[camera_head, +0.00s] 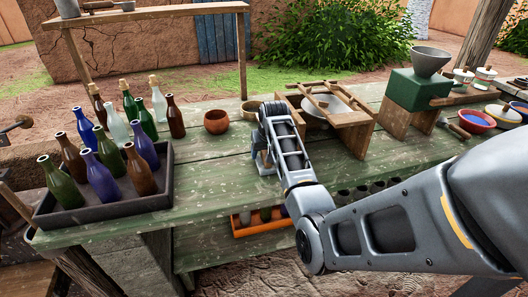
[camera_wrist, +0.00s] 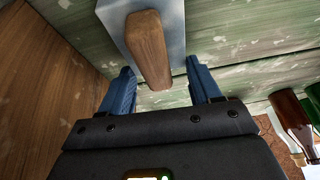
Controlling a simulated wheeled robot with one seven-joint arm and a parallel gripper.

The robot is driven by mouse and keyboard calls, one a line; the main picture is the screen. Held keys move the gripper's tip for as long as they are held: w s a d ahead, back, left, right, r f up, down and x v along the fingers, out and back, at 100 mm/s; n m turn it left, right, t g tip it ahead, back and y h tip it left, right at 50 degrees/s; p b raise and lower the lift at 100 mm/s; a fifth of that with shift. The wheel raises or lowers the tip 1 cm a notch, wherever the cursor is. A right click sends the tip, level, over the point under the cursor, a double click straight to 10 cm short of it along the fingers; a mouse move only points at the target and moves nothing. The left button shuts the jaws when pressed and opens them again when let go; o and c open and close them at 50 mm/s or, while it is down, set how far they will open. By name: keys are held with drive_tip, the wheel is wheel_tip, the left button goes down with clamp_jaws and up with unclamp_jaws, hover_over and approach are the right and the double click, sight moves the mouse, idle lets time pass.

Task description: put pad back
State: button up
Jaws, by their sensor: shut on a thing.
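The pad, a flat grey plate (camera_wrist: 112,25) with a wooden bar handle (camera_wrist: 150,50), is at the top of the wrist view, over the green tabletop. My gripper (camera_wrist: 163,78) has its two blue fingers on either side of the pad's near end and is shut on it. In the head view my gripper (camera_head: 264,162) is low at the middle of the green table (camera_head: 215,180), left of a wooden frame stand (camera_head: 357,138). The arm hides most of the pad there, and I cannot tell whether it touches the table.
A dark tray (camera_head: 120,205) of several bottles stands at the left. A brown bowl (camera_head: 216,121) sits just left of my gripper. A green block with a grey funnel (camera_head: 430,62) and several paint bowls (camera_head: 474,121) are at the right.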

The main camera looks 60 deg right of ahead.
drive_tip(key=shift+f, duration=0.1)
drive_tip(key=o, duration=1.4)
